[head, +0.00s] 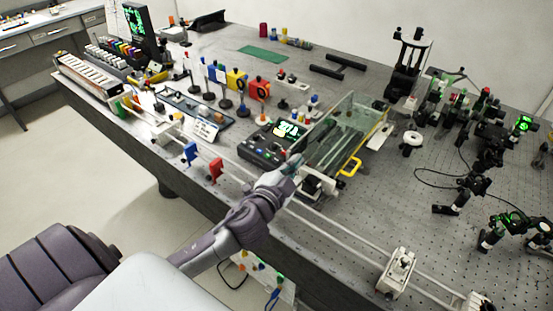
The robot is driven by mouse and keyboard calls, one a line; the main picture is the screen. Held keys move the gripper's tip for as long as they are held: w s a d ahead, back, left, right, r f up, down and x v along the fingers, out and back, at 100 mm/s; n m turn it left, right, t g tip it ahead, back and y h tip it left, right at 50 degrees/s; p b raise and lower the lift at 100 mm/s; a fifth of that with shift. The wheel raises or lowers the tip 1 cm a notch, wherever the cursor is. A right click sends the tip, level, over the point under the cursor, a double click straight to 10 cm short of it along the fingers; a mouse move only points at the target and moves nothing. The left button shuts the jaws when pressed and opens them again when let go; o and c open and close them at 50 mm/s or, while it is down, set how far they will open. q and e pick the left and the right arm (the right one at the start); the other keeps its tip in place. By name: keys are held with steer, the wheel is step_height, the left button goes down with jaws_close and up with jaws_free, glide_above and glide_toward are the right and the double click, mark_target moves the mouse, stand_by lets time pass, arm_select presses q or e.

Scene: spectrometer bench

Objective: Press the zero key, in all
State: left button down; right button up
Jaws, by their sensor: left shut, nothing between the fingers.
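A dark instrument (255,146) with a lit green display (289,130) sits near the bench's front edge. Small keys show on its sloped front, one of them blue (260,151); their labels are too small to read, so I cannot tell which is the zero key. My left gripper (296,160) is shut and empty at the instrument's right front corner. It hides part of that corner, and I cannot tell whether it touches a key. My right gripper is not in view.
A clear-walled box (345,135) with a yellow handle (349,166) stands right of the instrument. A rail (335,232) runs along the front edge with a white carriage (397,270). Coloured optics on posts (236,80) stand to the left, black optical mounts to the right.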

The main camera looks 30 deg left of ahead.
arm_select(q)
steer(key=w+d+r+m+t+h, duration=0.2)
steer(key=w+d+r+m+h, duration=0.2)
steer(key=r+m+h, duration=0.3)
steer(key=m+g+y, duration=0.2)
steer(key=m+g, duration=0.9)
steer(key=m, duration=0.4)
glide_above(274, 160)
step_height(274, 160, down, 6)
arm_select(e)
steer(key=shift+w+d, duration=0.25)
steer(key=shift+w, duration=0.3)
arm_select(q)
step_height(274, 160, down, 9)
steer(key=b, duration=0.5)
steer(key=shift+r+b, duration=0.1)
steer(key=shift+b, duration=0.25)
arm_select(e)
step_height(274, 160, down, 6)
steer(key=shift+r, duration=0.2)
